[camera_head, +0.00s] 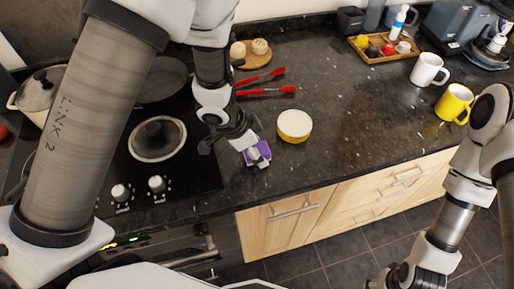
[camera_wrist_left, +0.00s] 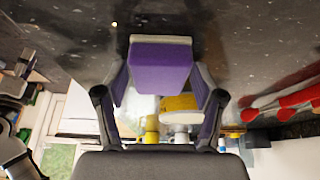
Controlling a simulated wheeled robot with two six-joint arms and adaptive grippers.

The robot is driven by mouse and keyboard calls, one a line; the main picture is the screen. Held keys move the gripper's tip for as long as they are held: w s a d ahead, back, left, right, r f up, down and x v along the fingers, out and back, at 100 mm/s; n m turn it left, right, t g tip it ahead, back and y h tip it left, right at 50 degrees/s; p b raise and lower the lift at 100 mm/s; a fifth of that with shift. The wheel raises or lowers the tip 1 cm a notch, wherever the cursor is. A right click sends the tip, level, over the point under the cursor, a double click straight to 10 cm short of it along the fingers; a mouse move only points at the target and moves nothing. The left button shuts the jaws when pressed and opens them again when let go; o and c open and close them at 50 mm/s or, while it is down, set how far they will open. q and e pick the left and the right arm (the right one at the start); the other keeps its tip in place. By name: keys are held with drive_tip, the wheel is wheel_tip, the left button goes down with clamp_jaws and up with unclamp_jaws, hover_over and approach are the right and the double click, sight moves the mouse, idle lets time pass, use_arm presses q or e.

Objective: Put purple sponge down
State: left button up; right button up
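The purple sponge (camera_head: 259,152) is at the front of the dark counter, with a pale layer on one face. In the left wrist view the sponge (camera_wrist_left: 161,67) sits between the fingertips, its pale edge towards the counter. My left gripper (camera_head: 254,154) points down and is shut on the sponge, with a finger on each side. Whether the sponge touches the counter I cannot tell.
A yellow round tub (camera_head: 294,126) stands just right of the sponge. Red-handled utensils (camera_head: 262,84) lie behind. A white mug (camera_head: 428,70) and yellow mug (camera_head: 455,102) stand far right. The counter middle is clear.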

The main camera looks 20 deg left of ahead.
use_arm(q)
drive_tip(key=shift+r, duration=0.25)
drive_tip(key=p+v, duration=0.4)
drive_tip(key=v, duration=0.8)
drive_tip(key=shift+w+f, duration=0.1)
